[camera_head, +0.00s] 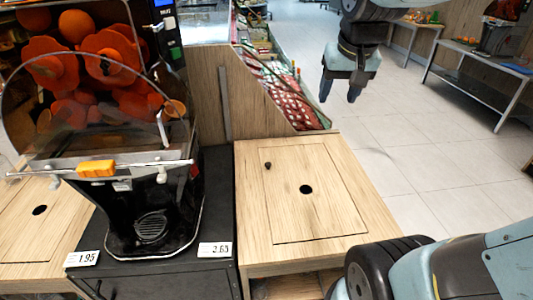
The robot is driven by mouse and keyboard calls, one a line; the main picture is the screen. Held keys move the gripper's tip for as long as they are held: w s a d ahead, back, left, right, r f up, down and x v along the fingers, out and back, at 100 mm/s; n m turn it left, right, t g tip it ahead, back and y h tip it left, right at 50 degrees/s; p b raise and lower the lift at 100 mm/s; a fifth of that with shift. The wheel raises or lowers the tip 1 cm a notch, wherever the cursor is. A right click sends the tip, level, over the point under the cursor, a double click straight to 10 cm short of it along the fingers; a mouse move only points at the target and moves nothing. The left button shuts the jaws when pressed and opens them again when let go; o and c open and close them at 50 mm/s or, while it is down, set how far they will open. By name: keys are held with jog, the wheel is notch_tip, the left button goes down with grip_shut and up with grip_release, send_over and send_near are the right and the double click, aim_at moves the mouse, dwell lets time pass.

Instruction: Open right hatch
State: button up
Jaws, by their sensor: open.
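The right hatch (320,218) is a flat wooden panel set in the top of the wooden counter (375,220) right of the juicer. Its outline shows as a thin dark seam, and it lies closed, level with the counter. It has a round dark hole near its middle and a small dark knob (268,166) near its far left corner. My gripper (340,96) hangs pointing down beyond and above the far right of the hatch, apart from it. Its two dark fingers are spread with nothing between them.
The orange juicer (150,215) stands on a black cabinet left of the counter. A wooden partition (255,100) and a produce display (290,95) rise behind the hatch. Another counter with a hole (20,225) is at far left. Tiled floor lies open to the right.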

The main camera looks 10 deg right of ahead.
jog(key=w+a+f+m+g, duration=0.15)
jog(key=w+f, duration=0.25)
jog(key=w, duration=0.6)
jog(key=m+g, duration=0.2)
jog(key=g, duration=0.1)
send_over(268, 163)
notch_tip(268, 163, down, 25)
notch_tip(268, 163, down, 13)
jog(key=shift+s+f, duration=0.1)
grip_shut()
